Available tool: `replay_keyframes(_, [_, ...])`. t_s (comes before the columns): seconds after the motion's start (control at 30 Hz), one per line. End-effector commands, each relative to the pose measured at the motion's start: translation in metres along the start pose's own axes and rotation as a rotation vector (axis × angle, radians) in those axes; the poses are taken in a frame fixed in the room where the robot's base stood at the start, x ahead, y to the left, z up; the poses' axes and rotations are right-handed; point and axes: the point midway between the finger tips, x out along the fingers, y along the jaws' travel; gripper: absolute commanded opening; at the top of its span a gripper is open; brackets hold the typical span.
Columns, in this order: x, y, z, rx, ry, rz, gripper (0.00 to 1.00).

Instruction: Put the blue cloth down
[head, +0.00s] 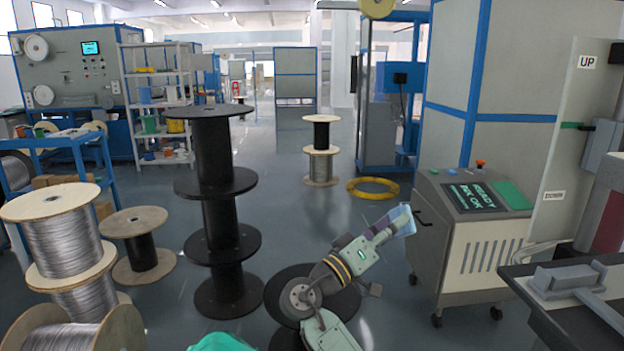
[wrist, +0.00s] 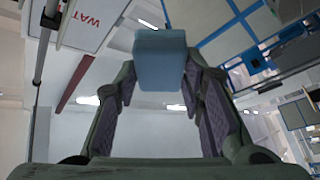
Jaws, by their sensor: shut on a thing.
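The blue cloth (head: 403,220) shows as a small light blue block at the end of my raised arm in the head view. My gripper (head: 390,227) is shut on it and holds it in the air, left of the grey control cabinet (head: 470,250). In the wrist view the cloth (wrist: 160,62) sits between the tips of my gripper's (wrist: 160,90) two fingers and sticks out beyond them. Behind it are the ceiling and upper walls. Parts of the cloth between the finger pads are hidden.
A green flat item (head: 511,195) lies on the cabinet's top beside a screen (head: 474,197). A dark bench (head: 545,275) with a grey vise-like block is at the right. Black reels (head: 222,185) and wire spools (head: 62,240) stand left. Open floor (head: 385,305) lies left of the cabinet.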

Motion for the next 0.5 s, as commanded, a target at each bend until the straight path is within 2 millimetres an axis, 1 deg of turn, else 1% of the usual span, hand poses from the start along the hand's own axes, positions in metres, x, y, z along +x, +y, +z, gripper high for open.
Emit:
replay_keyframes(0.03, [-0.013,-0.027,0.011,-0.001,0.016,-0.022,0.14])
replay_keyframes(0.1, [-0.033,-0.061,0.024,0.014,0.047,-0.055,0.14])
replay_keyframes(0.17, [-0.051,-0.088,0.037,0.028,0.075,-0.085,0.14])
replay_keyframes(0.2, [-0.064,-0.106,0.048,0.037,0.093,-0.104,0.14])
replay_keyframes(0.27, [-0.084,-0.13,0.063,0.051,0.124,-0.136,0.14])
replay_keyframes(0.3, [-0.098,-0.145,0.074,0.06,0.144,-0.157,0.14])
replay_keyframes(0.37, [-0.119,-0.166,0.091,0.076,0.175,-0.189,0.14])
replay_keyframes(0.4, [-0.133,-0.179,0.102,0.085,0.196,-0.211,0.14])
replay_keyframes(0.47, [-0.155,-0.197,0.12,0.099,0.229,-0.244,0.14])
replay_keyframes(0.5, [-0.17,-0.208,0.133,0.109,0.251,-0.266,0.14])
